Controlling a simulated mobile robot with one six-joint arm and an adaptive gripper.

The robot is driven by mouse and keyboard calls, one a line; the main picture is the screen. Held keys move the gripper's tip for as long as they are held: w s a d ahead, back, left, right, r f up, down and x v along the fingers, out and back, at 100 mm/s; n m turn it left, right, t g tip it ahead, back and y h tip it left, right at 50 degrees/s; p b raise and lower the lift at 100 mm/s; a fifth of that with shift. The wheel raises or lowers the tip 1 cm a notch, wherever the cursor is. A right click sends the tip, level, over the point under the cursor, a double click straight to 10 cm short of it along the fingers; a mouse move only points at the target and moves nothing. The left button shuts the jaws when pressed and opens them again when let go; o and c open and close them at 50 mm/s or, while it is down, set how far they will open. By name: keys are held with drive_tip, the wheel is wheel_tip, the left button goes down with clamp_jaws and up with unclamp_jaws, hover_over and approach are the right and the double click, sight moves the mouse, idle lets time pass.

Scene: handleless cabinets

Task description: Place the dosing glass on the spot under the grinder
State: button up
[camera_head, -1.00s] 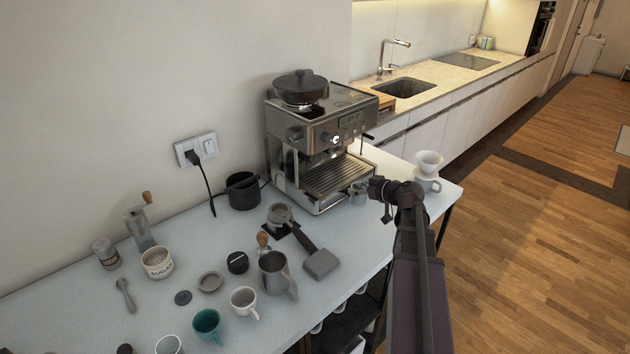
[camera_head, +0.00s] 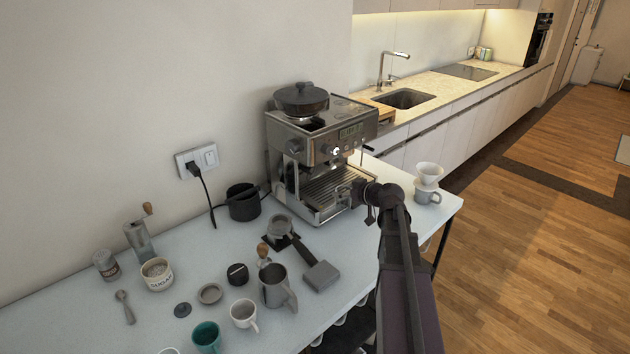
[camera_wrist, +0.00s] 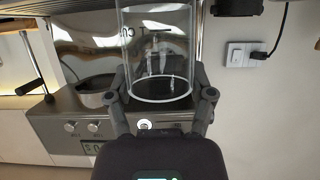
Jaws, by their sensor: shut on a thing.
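The dosing glass (camera_wrist: 156,50) is a clear cylinder with a pale rim, held between the two dark fingers of my gripper (camera_wrist: 158,84) in the wrist view. The wrist picture looks upside down, with the machine's buttons at the bottom. In the head view my gripper (camera_head: 352,190) is at the front right of the steel coffee machine (camera_head: 345,135), close to its drip tray (camera_head: 327,190). The glass is hard to make out there. The grinder hopper (camera_head: 300,98), with a dark lid, is on top of the machine at the left. The spot under the grinder is not clear.
A white dripper on a grey cup (camera_head: 428,185) stands right of my arm.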

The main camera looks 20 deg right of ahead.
drive_tip(key=w+a, duration=0.1)
drive_tip(key=w, duration=0.1)
drive_tip(key=w+a, duration=0.1)
drive_tip(key=w, duration=0.2)
drive_tip(key=w+a, duration=0.1)
drive_tip(key=w, duration=0.2)
drive_tip(key=shift+a, duration=0.2)
drive_tip(key=shift+w+a, duration=0.15)
drive_tip(key=shift+w, duration=0.35)
drive_tip(key=x, duration=0.2)
drive_tip(key=b+x, duration=0.1)
drive_tip(key=shift+w+a+r, duration=0.1)
drive_tip(key=shift+w+a, duration=0.1)
drive_tip(key=shift+w, duration=0.2)
drive_tip(key=shift+s+f+b, duration=0.1)
drive_tip(key=shift+f+b, duration=0.2)
drive_tip(key=shift+f, duration=0.05)
drive_tip(key=shift+f, duration=0.15)
drive_tip(key=o, duration=1.1)
